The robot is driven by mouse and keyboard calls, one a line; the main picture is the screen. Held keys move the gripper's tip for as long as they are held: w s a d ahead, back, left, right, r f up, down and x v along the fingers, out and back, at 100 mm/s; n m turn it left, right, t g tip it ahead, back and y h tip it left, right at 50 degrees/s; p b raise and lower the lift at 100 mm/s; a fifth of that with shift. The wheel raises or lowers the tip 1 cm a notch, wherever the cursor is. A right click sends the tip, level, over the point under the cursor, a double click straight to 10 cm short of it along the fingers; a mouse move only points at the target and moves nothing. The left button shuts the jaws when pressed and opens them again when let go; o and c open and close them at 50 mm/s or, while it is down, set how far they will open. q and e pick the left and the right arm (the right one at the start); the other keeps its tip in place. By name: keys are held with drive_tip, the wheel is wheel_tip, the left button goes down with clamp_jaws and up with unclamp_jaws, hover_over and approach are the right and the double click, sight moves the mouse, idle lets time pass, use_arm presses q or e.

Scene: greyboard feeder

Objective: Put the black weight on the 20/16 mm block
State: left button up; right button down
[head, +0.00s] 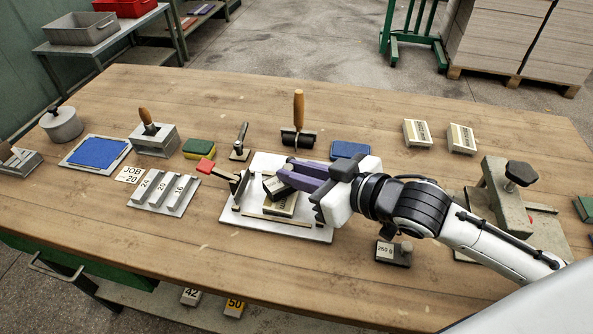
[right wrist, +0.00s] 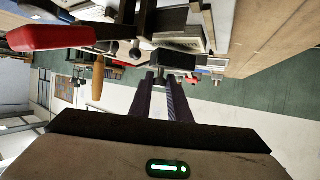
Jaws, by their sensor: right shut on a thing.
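My right gripper (head: 284,176), with purple fingers, is shut on a black weight (head: 274,188) above the pale fixture board (head: 237,211). The weight also shows dark at the fingertips (right wrist: 168,76) in the right wrist view (right wrist: 174,60). A cream block with dark lettering (head: 283,206), apparently the 20/16 mm block, lies on the board just below the weight, partly covered by it. Its lettering is too small to read. I cannot tell whether weight and block touch. My left gripper is not in view.
A red-handled clamp (head: 207,166) stands at the board's left edge. A roller (head: 298,138) and blue pad (head: 349,150) stand behind. Gauge bars (head: 161,190) lie left. The table's front left is clear.

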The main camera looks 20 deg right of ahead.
drive_tip(key=shift+f, duration=0.15)
drive_tip(key=shift+f, duration=0.15)
drive_tip(key=c, duration=1.7)
unclamp_jaws()
drive_tip(key=shift+f, duration=0.15)
drive_tip(key=shift+o, duration=0.2)
drive_tip(key=shift+r, duration=0.5)
drive_tip(key=p+v, duration=0.5)
drive_tip(key=v, duration=0.7)
drive_tip(key=shift+p, duration=0.3)
